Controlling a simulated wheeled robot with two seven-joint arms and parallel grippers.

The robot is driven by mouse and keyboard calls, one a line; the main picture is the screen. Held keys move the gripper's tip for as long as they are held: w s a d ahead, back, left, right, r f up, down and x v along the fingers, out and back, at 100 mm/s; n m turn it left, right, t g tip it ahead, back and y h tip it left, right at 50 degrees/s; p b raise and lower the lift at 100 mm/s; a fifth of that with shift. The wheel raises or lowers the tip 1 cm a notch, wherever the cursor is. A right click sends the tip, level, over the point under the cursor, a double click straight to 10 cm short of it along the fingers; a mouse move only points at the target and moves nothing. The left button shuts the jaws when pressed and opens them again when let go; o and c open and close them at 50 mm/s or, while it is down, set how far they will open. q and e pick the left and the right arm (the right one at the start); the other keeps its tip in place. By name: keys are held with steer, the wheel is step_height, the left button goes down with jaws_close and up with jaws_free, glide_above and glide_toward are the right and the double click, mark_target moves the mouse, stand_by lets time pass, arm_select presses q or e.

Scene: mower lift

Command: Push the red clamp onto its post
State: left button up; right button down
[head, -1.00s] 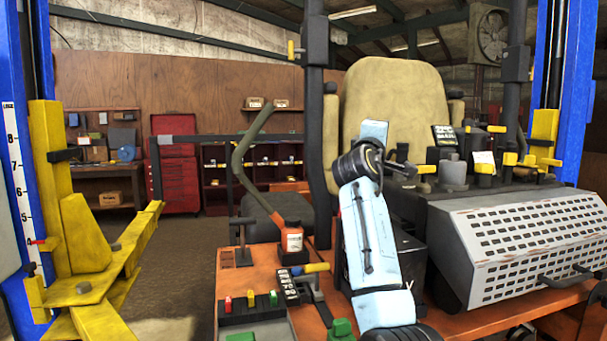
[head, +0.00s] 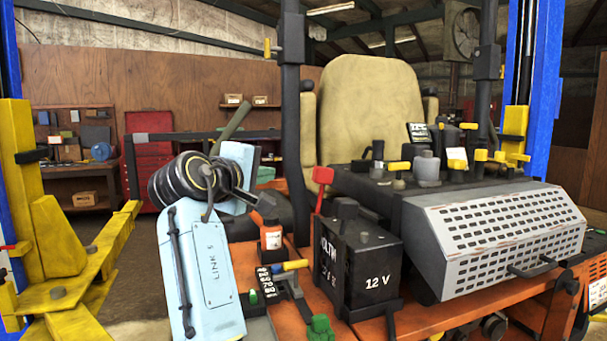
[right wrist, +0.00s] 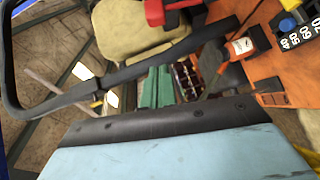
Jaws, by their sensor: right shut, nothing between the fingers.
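The red clamp (head: 321,176) is upright at the rear left of the black 12 V battery (head: 372,275), its red stem running down behind the battery. Dark terminal fittings (head: 346,208) stand on the battery top; I cannot tell whether the clamp touches its post. My right gripper (head: 263,202) is shut and empty, left of the clamp and apart from it, small and partly hidden by my pale blue arm. In the right wrist view a red piece (right wrist: 168,10), probably the clamp, shows at the top edge. My left gripper is out of view.
The tan seat (head: 370,110) and a dark upright post (head: 297,120) are behind. A perforated grey cover (head: 500,240) stands to the right.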

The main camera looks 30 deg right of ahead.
steer(key=s+d+p+x, duration=0.1)
steer(key=s+x, duration=0.1)
steer(key=x, duration=1)
steer(key=shift+s+d+f+p, duration=0.2)
steer(key=shift+d+p, duration=0.05)
steer(key=shift+p, duration=0.05)
